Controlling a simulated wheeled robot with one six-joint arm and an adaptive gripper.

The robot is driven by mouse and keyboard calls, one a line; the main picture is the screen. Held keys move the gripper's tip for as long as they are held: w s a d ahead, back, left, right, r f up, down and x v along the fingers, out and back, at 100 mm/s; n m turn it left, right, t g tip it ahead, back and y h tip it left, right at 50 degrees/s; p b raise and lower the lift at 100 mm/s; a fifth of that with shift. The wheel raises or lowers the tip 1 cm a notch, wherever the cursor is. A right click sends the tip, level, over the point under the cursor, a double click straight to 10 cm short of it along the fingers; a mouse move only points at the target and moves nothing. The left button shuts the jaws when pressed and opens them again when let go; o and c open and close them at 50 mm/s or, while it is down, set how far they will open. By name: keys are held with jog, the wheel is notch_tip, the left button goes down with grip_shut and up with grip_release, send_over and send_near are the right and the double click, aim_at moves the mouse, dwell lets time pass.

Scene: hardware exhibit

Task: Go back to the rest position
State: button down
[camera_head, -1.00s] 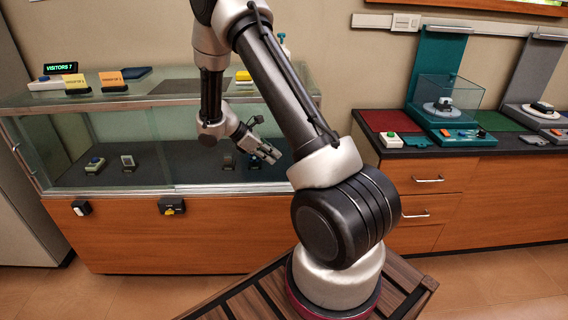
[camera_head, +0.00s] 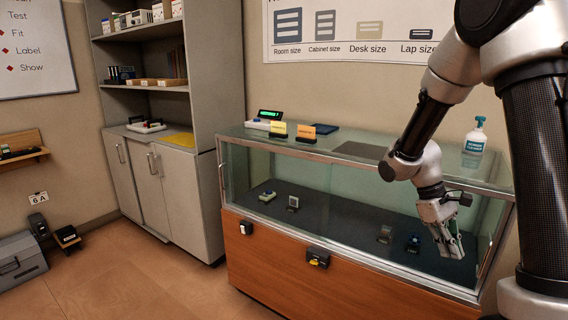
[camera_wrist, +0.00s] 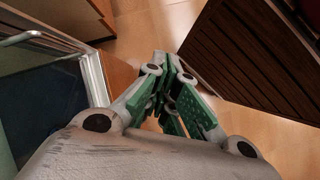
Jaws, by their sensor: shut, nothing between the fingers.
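My gripper (camera_head: 453,246) hangs at the lower end of my arm at the right of the head view, in front of the right part of the glass display case (camera_head: 330,185). Its fingers are together with nothing between them. In the wrist view my gripper (camera_wrist: 172,75) points down towards the tiled floor, its green-sided fingers closed. The wooden edge of the case shows at the left of that view, and dark slats at the upper right.
The case holds several small devices, and a cleaner bottle (camera_head: 475,142) stands on its top. A grey shelf cabinet (camera_head: 165,180) stands to the left. The floor (camera_head: 150,280) at front left is clear.

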jog(key=s+a+r+m+t+y, duration=0.2)
jog(key=s+r+t, duration=0.2)
jog(key=s+r, duration=0.3)
jog(key=s+a+r+m+t+y, duration=0.2)
jog(key=s+r, duration=0.5)
jog(key=r, duration=0.4)
jog(key=a+m+t, duration=0.1)
jog(key=t, duration=0.1)
jog(key=shift+s+t, duration=0.4)
dwell(0.5)
